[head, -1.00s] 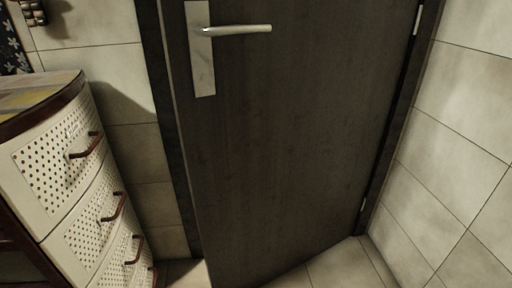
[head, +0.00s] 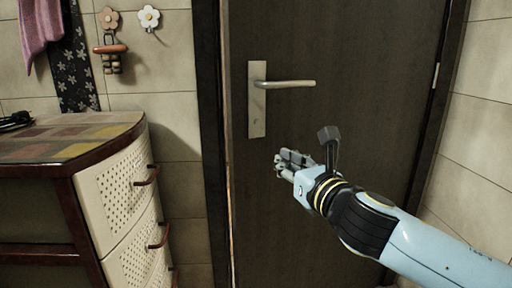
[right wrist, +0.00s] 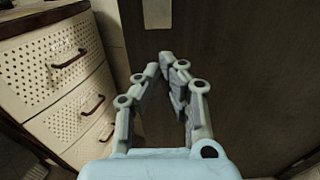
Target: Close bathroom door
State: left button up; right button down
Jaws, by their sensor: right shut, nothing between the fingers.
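The bathroom door (head: 350,45) is a dark panel in the head view, with hinges on its right side and a dark frame on its left. A thin pale strip shows along its lower left edge, and it looks slightly ajar. Its silver lever handle (head: 290,84) sits on a pale plate (head: 257,115) near the left edge. My right gripper (head: 281,163) is shut and empty in front of the door, below the handle. In the right wrist view its fingertips (right wrist: 167,62) meet before the dark door (right wrist: 220,60); I cannot tell if they touch it. My left gripper is not in view.
A cabinet with white perforated drawers (head: 118,190) and red-brown handles stands left of the door. Flower hooks (head: 149,17) and a pink towel (head: 40,35) hang on the tiled wall. A tiled wall (head: 485,110) bounds the right side.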

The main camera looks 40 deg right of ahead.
aim_at(257, 142)
jog(key=w, duration=0.3)
jog(key=w+d, duration=0.1)
jog(key=w, duration=0.3)
jog(key=w+d, duration=0.1)
jog(key=w, duration=0.2)
jog(key=shift+w, duration=0.35)
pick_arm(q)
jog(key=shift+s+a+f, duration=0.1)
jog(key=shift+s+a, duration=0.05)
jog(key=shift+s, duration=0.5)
